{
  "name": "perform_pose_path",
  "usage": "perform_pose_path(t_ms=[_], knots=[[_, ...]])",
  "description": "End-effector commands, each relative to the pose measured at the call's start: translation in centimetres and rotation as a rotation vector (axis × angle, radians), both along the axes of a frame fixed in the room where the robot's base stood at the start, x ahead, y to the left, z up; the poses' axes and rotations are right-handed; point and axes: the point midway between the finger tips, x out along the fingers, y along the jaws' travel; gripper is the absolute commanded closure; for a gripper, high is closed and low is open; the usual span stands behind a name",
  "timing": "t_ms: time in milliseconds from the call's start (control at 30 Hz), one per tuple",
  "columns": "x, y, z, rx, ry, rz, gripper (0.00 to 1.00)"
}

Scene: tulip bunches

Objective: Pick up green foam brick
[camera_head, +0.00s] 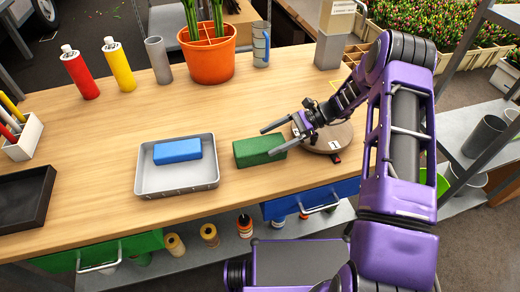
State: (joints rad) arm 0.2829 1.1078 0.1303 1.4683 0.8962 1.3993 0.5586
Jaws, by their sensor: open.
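The green foam brick (257,152) lies on the wooden table, right of a grey tray and near the front edge. My gripper (270,142) is open, reaching in from the right with its two fingers pointing left. One finger shows above the far side of the brick and the other over its near right part. I cannot tell whether the fingers touch the brick or are only above it.
A grey tray (143,182) holding a blue brick (178,151) stands just left. A round turntable (330,142) sits under my wrist. An orange pot (207,66), red bottle (80,73) and yellow bottle (119,65) stand at the back. The table's middle is clear.

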Motion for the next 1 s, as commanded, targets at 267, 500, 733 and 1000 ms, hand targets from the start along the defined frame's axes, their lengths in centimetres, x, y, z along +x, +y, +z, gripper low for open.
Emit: perform_pose_path(t_ms=[267, 500, 733, 1000], knots=[[-1.0, 3.7, -1.5, 0.001, 0.002, 0.004, 0.00], [-1.1, 4.0, -1.7, 0.000, 0.001, 0.002, 0.00], [-1.1, 4.0, -1.7, 0.000, 0.001, 0.002, 0.32], [-1.1, 3.9, -1.6, 0.000, 0.001, 0.002, 0.66]])
